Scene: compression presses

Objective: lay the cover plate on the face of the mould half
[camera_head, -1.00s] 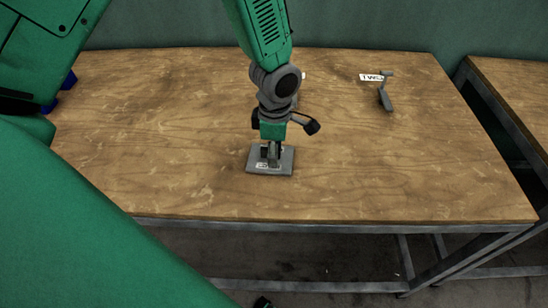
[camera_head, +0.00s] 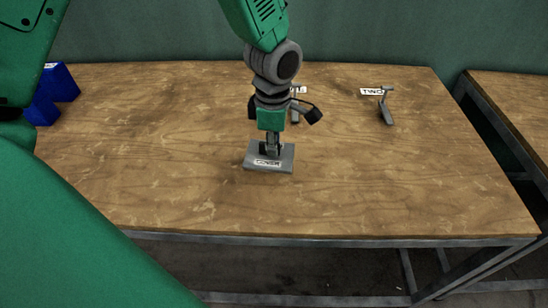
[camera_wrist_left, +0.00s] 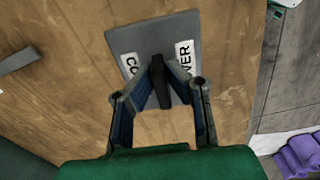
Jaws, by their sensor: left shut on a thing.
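The cover plate (camera_head: 284,163) is a flat grey slab with a COVER label, over the front middle of the table in the head view. In the left wrist view the plate (camera_wrist_left: 130,40) has a dark upright grip at its middle. My left gripper (camera_head: 270,147) points down, shut on that grip. I cannot tell whether the plate is touching the table. No thing is clearly recognisable as the mould half. A grey bracket-like piece (camera_head: 386,112) lies by a TWO label at the back right; a similar piece (camera_head: 295,112) is partly hidden behind my left wrist. My right gripper is not seen.
Blue blocks (camera_head: 62,84) stand at the table's back left. The wooden table (camera_head: 400,190) is clear at its front and right. A second table (camera_head: 515,95) stands to the right across a gap. Purple objects (camera_wrist_left: 300,152) show at the left wrist view's lower right.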

